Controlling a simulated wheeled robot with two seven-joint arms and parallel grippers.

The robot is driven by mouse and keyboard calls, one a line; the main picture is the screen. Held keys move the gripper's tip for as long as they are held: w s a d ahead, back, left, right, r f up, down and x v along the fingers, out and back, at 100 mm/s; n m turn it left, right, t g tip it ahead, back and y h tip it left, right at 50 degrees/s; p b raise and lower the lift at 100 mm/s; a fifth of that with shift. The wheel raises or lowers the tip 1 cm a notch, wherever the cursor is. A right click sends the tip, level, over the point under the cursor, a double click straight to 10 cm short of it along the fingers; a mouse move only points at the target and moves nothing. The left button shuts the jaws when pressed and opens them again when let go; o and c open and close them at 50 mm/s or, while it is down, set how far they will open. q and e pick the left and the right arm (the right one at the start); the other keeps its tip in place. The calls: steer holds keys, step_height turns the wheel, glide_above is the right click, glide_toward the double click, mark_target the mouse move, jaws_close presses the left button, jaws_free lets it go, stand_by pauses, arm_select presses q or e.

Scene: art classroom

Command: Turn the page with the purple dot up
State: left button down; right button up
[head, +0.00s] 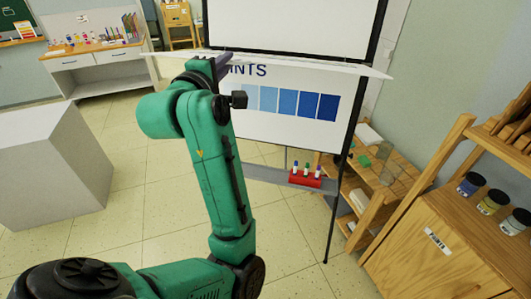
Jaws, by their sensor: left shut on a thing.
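A flip chart stands in front of me, with a blank white upper part (290,25). A lifted page (330,67) juts out across it toward me, seen nearly edge-on as a thin white strip. Below it, another sheet (290,135) shows "INTS", its start hidden by my arm, and a row of blue squares. My left gripper (222,66) is at the lifted page's edge, shut on it; its fingers are small and partly hidden by my wrist. No purple dot is visible. My right gripper is out of view.
The chart's tray holds a red marker holder (305,179). A wooden shelf (385,185) stands behind its right leg. A wooden cabinet (435,250) with paint jars (490,201) is at right. A white block (55,165) is at left, with open floor between.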

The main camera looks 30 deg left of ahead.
arm_select(q)
steer(key=shift+w+d+r, duration=0.15)
steer(key=shift+w+r, duration=0.1)
steer(key=shift+r, duration=0.6)
steer(key=w+r, duration=0.3)
steer(key=r, duration=0.5)
steer(key=shift+w+a+r, duration=0.3)
steer(key=shift+a+r, duration=0.1)
steer(key=w+a+r, duration=0.1)
steer(key=w+r, duration=0.4)
steer(key=r, duration=0.2)
steer(key=shift+w+r, duration=0.25)
steer(key=shift+r, duration=0.1)
